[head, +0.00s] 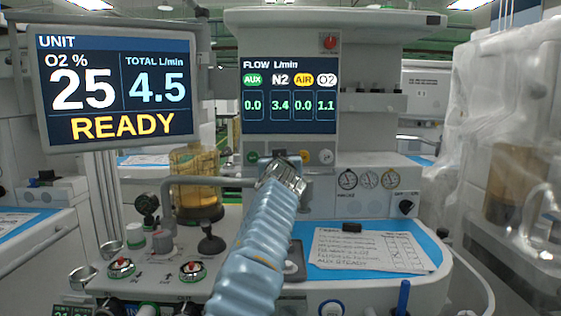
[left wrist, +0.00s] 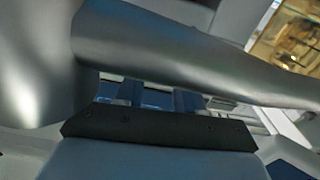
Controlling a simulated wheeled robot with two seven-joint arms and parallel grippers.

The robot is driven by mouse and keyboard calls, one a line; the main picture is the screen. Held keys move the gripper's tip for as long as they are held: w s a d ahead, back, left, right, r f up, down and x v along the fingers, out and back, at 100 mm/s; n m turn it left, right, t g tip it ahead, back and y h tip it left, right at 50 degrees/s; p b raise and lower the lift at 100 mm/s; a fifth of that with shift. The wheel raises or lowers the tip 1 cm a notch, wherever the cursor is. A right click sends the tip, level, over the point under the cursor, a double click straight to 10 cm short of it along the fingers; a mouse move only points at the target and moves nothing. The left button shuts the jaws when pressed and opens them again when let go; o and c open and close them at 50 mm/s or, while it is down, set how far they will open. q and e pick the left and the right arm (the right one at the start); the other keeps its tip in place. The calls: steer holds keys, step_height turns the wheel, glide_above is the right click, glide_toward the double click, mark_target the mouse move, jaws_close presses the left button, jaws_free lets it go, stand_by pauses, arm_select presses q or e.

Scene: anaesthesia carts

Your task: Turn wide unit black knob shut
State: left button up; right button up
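The wide unit's flow screen (head: 290,95) reads AUX 0.0, N2 3.4, AIR 0.0 and O2 1.1. Below it is a row of knobs, with a green knob (head: 252,157) at the left and a white knob (head: 326,156) at the right. The black knob's place, under N2, is mostly hidden by my left gripper (head: 284,172), whose blue-sleeved arm rises from the bottom. In the left wrist view two blue fingers (left wrist: 160,100) stand apart, but a silver curved surface hides their tips. Whether they touch the black knob cannot be seen. My right gripper is not in view.
A unit screen (head: 115,88) reads READY, O2 25 and total 4.5. An amber canister (head: 194,180) and a grey bent pipe (head: 170,200) stand left of my arm. A paper sheet (head: 365,250) lies on the blue worktop at right. Gauges (head: 368,180) sit right of the knobs.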

arm_select(q)
steer(key=o, duration=0.3)
steer(key=s+b, duration=0.1)
steer(key=s, duration=0.1)
steer(key=s+b, duration=0.2)
steer(key=s+f+b, duration=0.1)
steer(key=s+b, duration=0.1)
steer(key=shift+s+r+b, duration=0.15)
steer(key=shift+s+b, duration=0.4)
steer(key=shift+s, duration=0.75)
steer(key=shift+s+r+b, duration=0.2)
steer(key=shift+s+b, duration=0.3)
steer(key=shift+s, duration=0.8)
steer(key=shift+s+r+b, duration=0.15)
steer(key=shift+s+b, duration=0.4)
steer(key=shift+s, duration=0.75)
